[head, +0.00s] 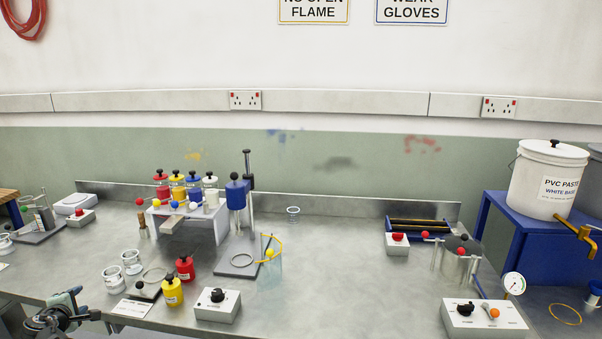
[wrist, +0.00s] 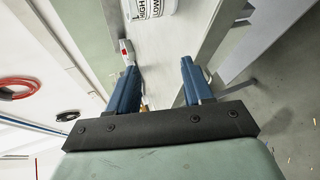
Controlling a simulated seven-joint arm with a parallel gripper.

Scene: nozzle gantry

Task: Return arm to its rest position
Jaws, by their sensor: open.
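My gripper (wrist: 160,70) shows in the wrist view as two blue fingers standing wide apart on a dark bar. The gap between them is empty, and nothing touches the fingers. In the head view, part of my arm (head: 62,314) shows at the lower left corner, at the front edge of the grey workbench (head: 340,260). It is apart from the objects on the bench. The fingers are not clearly visible in that view.
A rack (head: 190,222) of coloured bottles stands behind. A white control box (head: 217,306) sits at front centre.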

